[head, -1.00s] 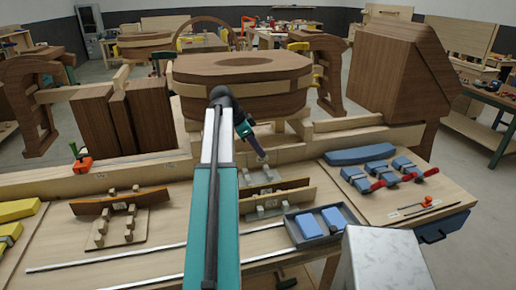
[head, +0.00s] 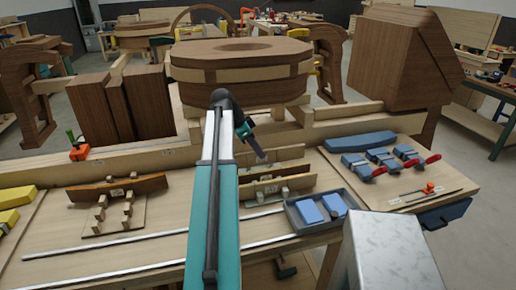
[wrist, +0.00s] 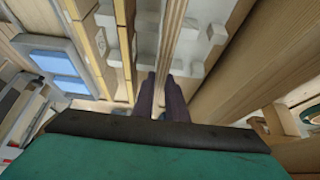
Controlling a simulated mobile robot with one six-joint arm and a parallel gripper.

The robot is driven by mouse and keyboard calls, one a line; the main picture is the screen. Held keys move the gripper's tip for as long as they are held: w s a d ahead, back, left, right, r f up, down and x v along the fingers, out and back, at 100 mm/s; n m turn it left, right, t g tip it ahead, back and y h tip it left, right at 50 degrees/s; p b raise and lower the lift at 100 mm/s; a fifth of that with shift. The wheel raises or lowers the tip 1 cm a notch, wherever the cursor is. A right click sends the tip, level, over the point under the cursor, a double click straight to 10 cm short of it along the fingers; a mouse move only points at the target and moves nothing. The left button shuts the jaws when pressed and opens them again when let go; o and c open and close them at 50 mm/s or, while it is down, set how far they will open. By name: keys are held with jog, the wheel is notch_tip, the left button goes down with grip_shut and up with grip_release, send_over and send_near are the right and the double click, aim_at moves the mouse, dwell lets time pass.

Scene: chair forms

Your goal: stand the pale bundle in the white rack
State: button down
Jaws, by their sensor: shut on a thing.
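My gripper (head: 262,158) reaches down over the bench and is shut on the pale bundle (wrist: 176,32). In the wrist view the bundle is a layered pale strip seen edge-on, running away from the dark fingertips (wrist: 162,78). The white rack (wrist: 203,35) has whitish blocks on both sides of the bundle. The bundle's lower edge is hidden, so I cannot tell whether it touches the rack floor. In the head view the bundle (head: 284,154) lies behind other strips. Two tan strips (wrist: 123,50) stand in the rack to the bundle's left.
A grey tray (head: 294,221) with blue blocks sits near the rack. Another rack with a brown curved strip (head: 115,188) stands to the left. Blue clamps (head: 385,160) lie on the right board. A wooden beam (wrist: 262,60) runs close along the right in the wrist view.

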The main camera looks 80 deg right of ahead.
aim_at(261, 164)
jog(key=shift+f+b, duration=1)
jog(key=shift+f, duration=1.05)
jog(key=shift+f, duration=0.3)
jog(key=c, duration=1.7)
grip_release()
jog(key=shift+w+r, duration=0.1)
jog(key=shift+b+v, duration=1.75)
jog(key=shift+v, duration=5.05)
